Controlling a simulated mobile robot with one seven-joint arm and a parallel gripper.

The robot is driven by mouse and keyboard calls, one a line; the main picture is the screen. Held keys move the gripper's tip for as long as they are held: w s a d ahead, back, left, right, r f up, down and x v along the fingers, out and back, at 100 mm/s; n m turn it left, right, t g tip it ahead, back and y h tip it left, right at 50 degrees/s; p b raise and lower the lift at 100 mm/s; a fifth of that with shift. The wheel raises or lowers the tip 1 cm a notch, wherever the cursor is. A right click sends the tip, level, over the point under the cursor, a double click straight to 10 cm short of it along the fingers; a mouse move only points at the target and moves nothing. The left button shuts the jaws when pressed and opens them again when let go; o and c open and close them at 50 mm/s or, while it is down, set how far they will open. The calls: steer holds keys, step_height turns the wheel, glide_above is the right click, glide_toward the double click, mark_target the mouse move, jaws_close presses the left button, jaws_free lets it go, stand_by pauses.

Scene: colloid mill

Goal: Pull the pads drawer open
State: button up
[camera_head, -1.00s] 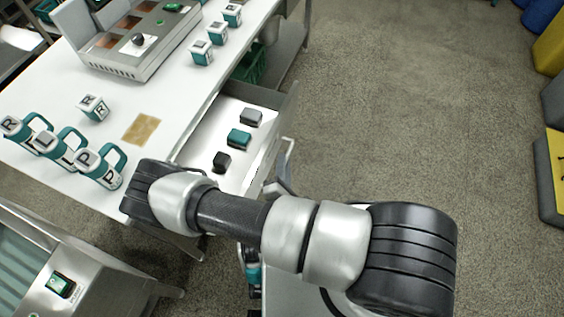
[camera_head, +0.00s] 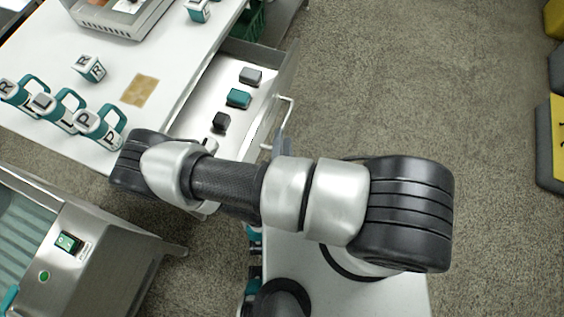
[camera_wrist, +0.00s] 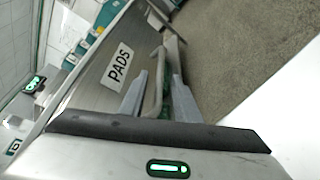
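The pads drawer (camera_head: 212,88) stands open under the white table in the head view, with a grey, a teal and a black block inside. Its front, labelled PADS (camera_wrist: 118,68), shows in the wrist view. The drawer's pale bar handle (camera_head: 289,112) stands off the front; it also shows in the wrist view (camera_wrist: 156,84). My gripper (camera_wrist: 156,98) has its two grey fingers apart, one on each side of the handle, with gaps visible. I cannot tell whether either finger touches it. In the head view, my wrist hides most of the gripper and the drawer's near end.
A steel machine (camera_head: 100,255) stands at the lower left. The floor right of the drawer is clear.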

steer(key=v, duration=1)
steer(key=shift+s, duration=0.35)
steer(key=shift+r, duration=0.1)
